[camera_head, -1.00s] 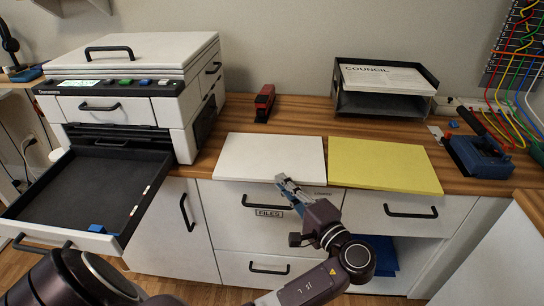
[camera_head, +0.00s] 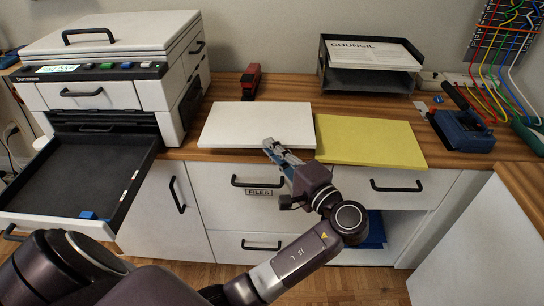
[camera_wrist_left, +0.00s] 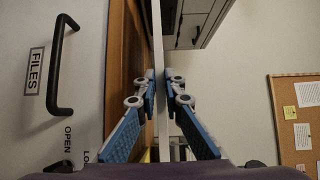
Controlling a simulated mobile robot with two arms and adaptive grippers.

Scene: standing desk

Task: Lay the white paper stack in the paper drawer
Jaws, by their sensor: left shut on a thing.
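The white paper stack (camera_head: 257,122) lies flat on the wooden counter, at its front edge, left of the yellow stack. My left gripper (camera_head: 272,148) is at the middle of its front edge. In the left wrist view the fingers (camera_wrist_left: 163,92) are closed on both faces of the thin white stack (camera_wrist_left: 158,45), seen edge-on. The paper drawer (camera_head: 75,172) is pulled out from the printer at the left. Its dark floor is bare except for a small blue guide near the front. My right gripper is not in view.
The printer (camera_head: 110,33) stands left of the white stack. A yellow stack (camera_head: 368,140) lies right beside it. A red stapler (camera_head: 251,82) stands behind. A black letter tray (camera_head: 370,62) and a blue tool (camera_head: 460,130) are farther right. Closed cabinet drawers lie below the counter.

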